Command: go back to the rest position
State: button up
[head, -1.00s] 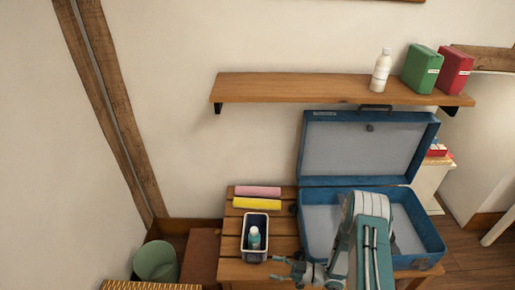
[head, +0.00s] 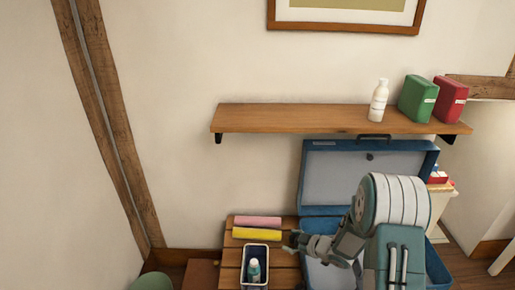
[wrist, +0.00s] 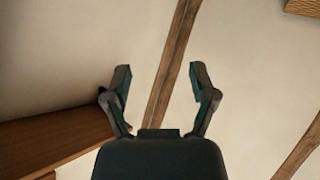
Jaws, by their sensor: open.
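My gripper (head: 290,241) is raised in front of the slatted wooden bench, just right of the yellow roll. In the wrist view my gripper (wrist: 160,85) has its two fingers spread wide with nothing between them. Past the fingers are the pale wall and a wooden beam (wrist: 172,70). My arm covers part of the open blue suitcase (head: 318,165).
The wall shelf (head: 290,118) carries a white bottle (head: 378,100), a green box (head: 417,98) and a red box (head: 450,99).

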jog(key=d+r+m+t+h, duration=0.1)
jog(key=d+r+m+h, duration=0.15)
jog(key=r, duration=0.45)
jog(key=d+r+m+t+h, duration=0.1)
jog(key=d+r+m+h, duration=0.2)
jog(key=r, duration=0.5)
jog(key=s+d+r+m+h, duration=0.2)
jog(key=s+d+r+h, duration=0.15)
jog(key=s+r, duration=0.4)
jog(key=s+a+r+m+g, duration=0.2)
jog(key=s+r+m, duration=0.1)
jog(key=s, duration=0.9)
jog(key=s+a+r+m+g, duration=0.2)
jog(key=s+a+r+m, duration=0.1)
jog(key=s, duration=1)
jog(key=shift+r+g, duration=0.4)
